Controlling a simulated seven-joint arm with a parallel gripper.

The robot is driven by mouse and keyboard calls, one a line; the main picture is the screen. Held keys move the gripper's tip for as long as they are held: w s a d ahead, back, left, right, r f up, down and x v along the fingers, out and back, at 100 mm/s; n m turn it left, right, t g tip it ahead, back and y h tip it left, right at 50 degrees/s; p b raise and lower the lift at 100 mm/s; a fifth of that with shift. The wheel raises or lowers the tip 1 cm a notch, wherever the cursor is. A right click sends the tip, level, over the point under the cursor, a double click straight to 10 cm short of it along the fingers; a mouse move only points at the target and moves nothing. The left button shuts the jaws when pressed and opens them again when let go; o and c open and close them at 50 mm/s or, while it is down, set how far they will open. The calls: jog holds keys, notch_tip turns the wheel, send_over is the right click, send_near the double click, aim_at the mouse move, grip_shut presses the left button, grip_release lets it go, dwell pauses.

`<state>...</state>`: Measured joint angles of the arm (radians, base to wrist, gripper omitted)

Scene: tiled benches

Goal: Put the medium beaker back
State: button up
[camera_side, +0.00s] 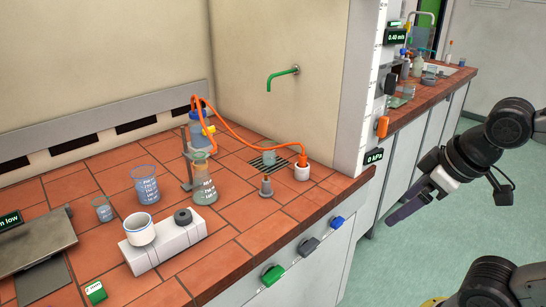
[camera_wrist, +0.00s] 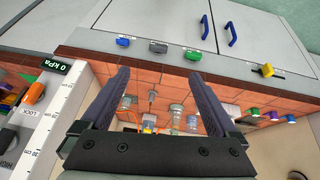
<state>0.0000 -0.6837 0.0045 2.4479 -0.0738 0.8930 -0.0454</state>
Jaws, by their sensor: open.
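I cannot be sure which one is the medium beaker. My gripper (camera_side: 396,220) is at the right, out over the floor in front of the bench, apart from all of them. In the wrist view my gripper (camera_wrist: 158,76) is open and empty, with glassware (camera_wrist: 176,116) far off between its fingers.
A white block (camera_side: 172,249) holding a white cup (camera_side: 140,229) is near the bench front. An orange hose (camera_side: 245,139) runs to a white-based fitting (camera_side: 302,171). A grey device (camera_side: 32,241) is at left. A wall panel with gauges (camera_side: 375,155) stands between bench and sink area.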

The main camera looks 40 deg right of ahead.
jog(key=w+d+r+n+h, duration=0.2)
jog(key=w+d+n, duration=0.15)
jog(key=w, duration=0.35)
jog(key=w+d+r+n+h, duration=0.2)
jog(key=w+d+n, duration=0.15)
jog(key=w, duration=0.35)
jog(key=n+t+h, duration=0.4)
jog(key=n+h, duration=0.1)
jog(key=n, duration=1.4)
send_over(269, 154)
jog(key=w+d, duration=0.1)
jog(key=d, duration=0.1)
notch_tip(269, 154, down, 13)
jog(key=f, duration=0.2)
jog(key=shift+w+a+f, duration=0.15)
jog(key=shift+w+f, duration=0.2)
jog(key=shift+f, duration=1)
notch_tip(269, 154, down, 2)
jog(key=shift+f, duration=0.25)
jog(key=shift+x, duration=1.05)
jog(key=shift+w+d+f, duration=0.3)
grip_shut()
